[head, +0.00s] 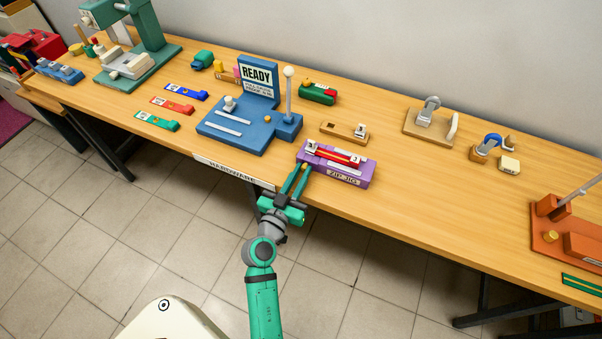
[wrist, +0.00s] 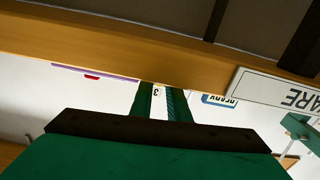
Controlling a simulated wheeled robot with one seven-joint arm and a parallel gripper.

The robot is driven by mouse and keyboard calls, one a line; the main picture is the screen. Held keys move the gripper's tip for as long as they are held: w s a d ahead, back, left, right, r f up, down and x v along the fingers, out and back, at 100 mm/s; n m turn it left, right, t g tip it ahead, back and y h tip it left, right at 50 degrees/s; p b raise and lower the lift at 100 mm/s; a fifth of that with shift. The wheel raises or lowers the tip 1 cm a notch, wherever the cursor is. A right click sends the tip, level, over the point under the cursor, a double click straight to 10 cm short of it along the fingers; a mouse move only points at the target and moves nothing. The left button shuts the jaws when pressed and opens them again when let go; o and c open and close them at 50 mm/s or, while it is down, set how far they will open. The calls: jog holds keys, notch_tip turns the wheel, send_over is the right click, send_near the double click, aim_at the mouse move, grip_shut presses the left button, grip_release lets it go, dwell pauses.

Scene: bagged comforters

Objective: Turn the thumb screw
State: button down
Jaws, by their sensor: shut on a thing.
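My gripper (head: 304,170) reaches up from the front to the jig's left end. Its green fingers are close together around a small brass-coloured piece, which seems to be the thumb screw; its shape is too small to make out. In the wrist view my fingers (wrist: 160,103) point at the table edge with a narrow gap between them, and what they hold is hidden there.
The blue READY stand (head: 237,132) is just left of the jig. A wooden block (head: 343,132) lies behind it. The table's front edge (wrist: 100,40) runs close by my fingers. An orange fixture (head: 573,255) with a brass knob is far right.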

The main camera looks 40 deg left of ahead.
jog(key=shift+n, duration=1)
jog(key=c, duration=1.7)
grip_release()
jog(key=shift+s, duration=0.1)
jog(key=v, duration=1)
jog(key=shift+s, duration=0.35)
